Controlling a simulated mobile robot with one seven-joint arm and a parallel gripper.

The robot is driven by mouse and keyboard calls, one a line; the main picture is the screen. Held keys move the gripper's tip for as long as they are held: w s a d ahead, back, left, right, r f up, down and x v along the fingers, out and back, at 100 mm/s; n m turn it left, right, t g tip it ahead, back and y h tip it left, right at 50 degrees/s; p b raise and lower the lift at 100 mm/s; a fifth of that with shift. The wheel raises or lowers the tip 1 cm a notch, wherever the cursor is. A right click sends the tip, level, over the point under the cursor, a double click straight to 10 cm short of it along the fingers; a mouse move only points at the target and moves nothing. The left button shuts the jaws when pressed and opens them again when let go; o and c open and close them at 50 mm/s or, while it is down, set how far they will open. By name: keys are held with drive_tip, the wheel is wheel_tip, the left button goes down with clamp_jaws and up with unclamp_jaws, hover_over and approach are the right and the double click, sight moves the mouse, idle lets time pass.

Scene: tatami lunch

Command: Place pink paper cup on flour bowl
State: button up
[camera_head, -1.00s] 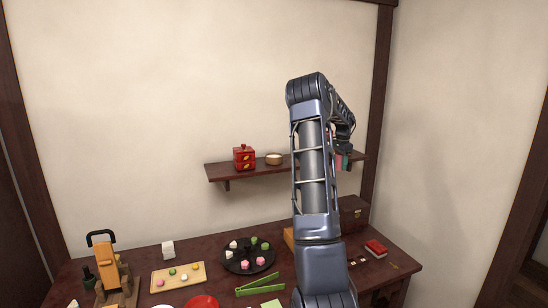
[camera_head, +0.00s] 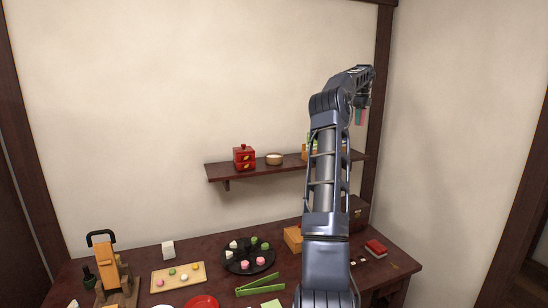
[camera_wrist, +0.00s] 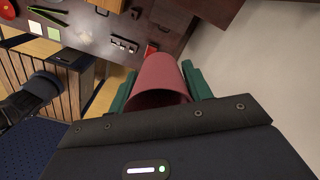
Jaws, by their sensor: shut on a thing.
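The pink paper cup (camera_wrist: 158,78) is between the green fingers of my gripper (camera_wrist: 160,84) in the wrist view, its open rim facing the camera. My gripper is shut on it. In the head view the pink cup (camera_head: 358,117) hangs small below the end of my arm, above the right end of the wall shelf and clear of it. A small tan bowl with pale contents, seemingly the flour bowl (camera_head: 274,161), stands on the shelf, well left of and lower than my gripper.
The wall shelf (camera_head: 225,173) also bears a red box (camera_head: 244,158) left of the bowl and an orange-and-green item (camera_head: 306,151) to its right, partly behind my arm. Below, the dark table (camera_head: 215,288) holds a black tray (camera_head: 236,266) with sweets and green tongs (camera_head: 258,284).

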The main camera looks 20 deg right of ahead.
drive_tip(key=w+a, duration=0.6)
drive_tip(key=a, duration=0.3)
drive_tip(key=w+a, duration=0.6)
drive_tip(key=a, duration=0.2)
wheel_tip(320, 180, up, 3)
drive_tip(key=n, duration=0.2)
hover_over(274, 156)
drive_tip(key=f, duration=1.3)
drive_tip(key=s+f, duration=0.1)
drive_tip(key=f, duration=0.5)
drive_tip(key=shift+a+f, duration=0.15)
drive_tip(key=shift+f, duration=0.1)
drive_tip(key=shift+f, duration=0.1)
drive_tip(key=o, duration=0.7)
drive_tip(key=shift+o, duration=1.2)
